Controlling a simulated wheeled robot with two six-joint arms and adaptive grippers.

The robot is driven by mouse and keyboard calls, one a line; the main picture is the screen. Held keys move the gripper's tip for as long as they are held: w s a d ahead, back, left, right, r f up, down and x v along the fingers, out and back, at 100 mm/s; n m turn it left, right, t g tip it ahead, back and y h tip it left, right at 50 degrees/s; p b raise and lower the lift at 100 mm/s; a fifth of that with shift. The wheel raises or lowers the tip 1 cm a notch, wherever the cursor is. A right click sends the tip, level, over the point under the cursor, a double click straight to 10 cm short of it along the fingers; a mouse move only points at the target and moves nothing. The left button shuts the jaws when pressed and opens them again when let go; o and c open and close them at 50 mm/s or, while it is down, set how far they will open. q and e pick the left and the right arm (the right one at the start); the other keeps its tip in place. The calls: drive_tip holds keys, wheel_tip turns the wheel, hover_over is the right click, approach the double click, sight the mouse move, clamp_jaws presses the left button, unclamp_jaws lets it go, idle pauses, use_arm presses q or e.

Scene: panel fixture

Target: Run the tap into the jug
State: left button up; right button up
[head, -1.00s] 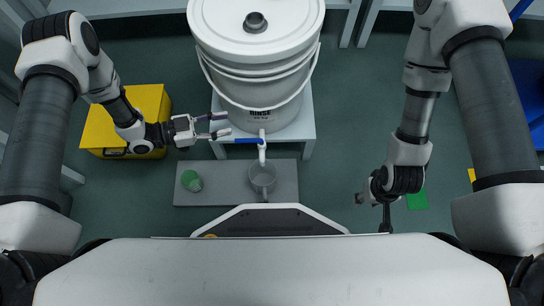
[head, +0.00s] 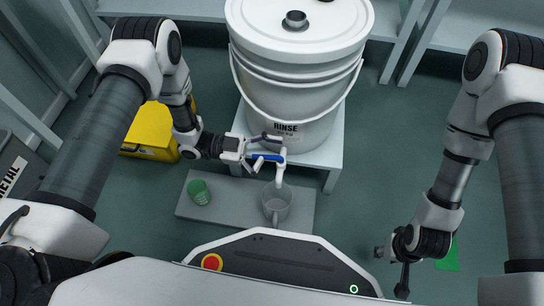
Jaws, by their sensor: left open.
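A green cup (head: 199,192) stands left of the jug on the grey slab (head: 235,205). The bucket rests on a white stand (head: 322,153). A yellow box (head: 150,140) is behind my left wrist. A green patch (head: 448,258) lies on the floor at right.

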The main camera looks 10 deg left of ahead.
use_arm(q)
wheel_tip(320, 180, down, 2)
drive_tip(key=shift+w+d+y, duration=0.1)
drive_tip(key=shift+y, duration=0.2)
use_arm(e)
drive_tip(key=shift+f, duration=0.3)
use_arm(q)
clamp_jaws()
drive_tip(key=shift+r, duration=0.1)
use_arm(e)
drive_tip(key=shift+s+d, duration=0.1)
use_arm(q)
unclamp_jaws()
drive_tip(key=shift+w, duration=0.1)
drive_tip(key=shift+w+r, duration=0.2)
drive_tip(key=shift+r, duration=0.2)
drive_tip(key=a+p, duration=0.1)
drive_tip(key=a, duration=0.8)
drive_tip(key=shift+w+r, duration=0.15)
drive_tip(key=shift+w, duration=0.1)
use_arm(e)
drive_tip(key=shift+r, duration=0.55)
